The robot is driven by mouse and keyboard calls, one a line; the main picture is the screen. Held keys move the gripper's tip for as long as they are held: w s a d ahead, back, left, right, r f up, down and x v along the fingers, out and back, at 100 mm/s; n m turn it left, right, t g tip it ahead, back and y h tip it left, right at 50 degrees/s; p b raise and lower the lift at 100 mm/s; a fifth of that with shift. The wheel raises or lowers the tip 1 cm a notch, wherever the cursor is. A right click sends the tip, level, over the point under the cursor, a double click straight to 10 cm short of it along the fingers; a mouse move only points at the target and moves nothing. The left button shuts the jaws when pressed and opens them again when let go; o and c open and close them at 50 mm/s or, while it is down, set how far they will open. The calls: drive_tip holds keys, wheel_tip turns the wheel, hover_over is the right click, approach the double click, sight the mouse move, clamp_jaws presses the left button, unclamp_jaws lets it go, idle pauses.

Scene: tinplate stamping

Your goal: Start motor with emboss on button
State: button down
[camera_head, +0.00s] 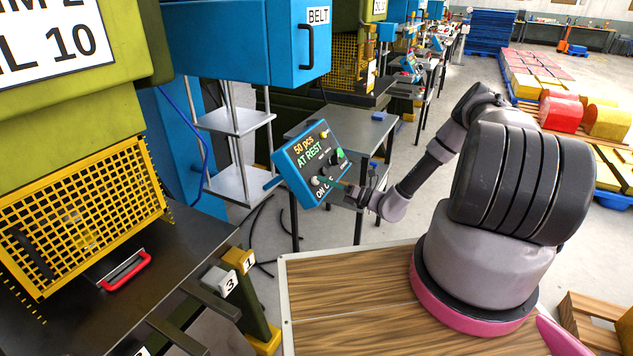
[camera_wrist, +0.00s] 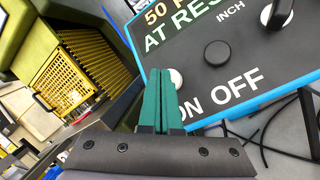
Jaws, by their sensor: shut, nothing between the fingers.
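The control panel (camera_head: 309,152) is a dark plate in a blue frame, tilted, reading "50 PCS", "AT REST" and "ON OFF". It also fills the upper right of the wrist view (camera_wrist: 245,70). There, a pale round button (camera_wrist: 177,78) sits by the word "ON", and a black round button (camera_wrist: 217,54) sits by "OFF". My gripper (camera_wrist: 162,74) has teal fingers pressed together and empty. Their tips overlap the left edge of the pale button; I cannot tell whether they touch it. In the head view my gripper (camera_head: 353,190) is at the panel's lower right.
A black-and-white knob (camera_wrist: 277,14) is by "INCH" on the panel. A blue "BELT" cabinet (camera_head: 290,45) hangs above and behind. A yellow mesh guard (camera_head: 85,215) and a red handle (camera_head: 127,271) are at left. A grey table (camera_head: 360,130) stands behind the panel. Dark cables run below.

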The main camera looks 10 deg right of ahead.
drive_tip(key=shift+w+a+f, duration=0.2)
drive_tip(key=shift+a+f, duration=0.05)
drive_tip(key=shift+a, duration=0.1)
idle(0.7)
drive_tip(key=shift+d, duration=0.1)
drive_tip(key=shift+s+d+r, duration=0.4)
drive_tip(key=shift+d+r, duration=0.1)
idle(0.4)
drive_tip(key=s+d+r, duration=0.2)
drive_tip(key=d+r, duration=0.1)
drive_tip(key=shift+s+d, duration=0.15)
drive_tip(key=shift+s, duration=0.05)
idle(0.5)
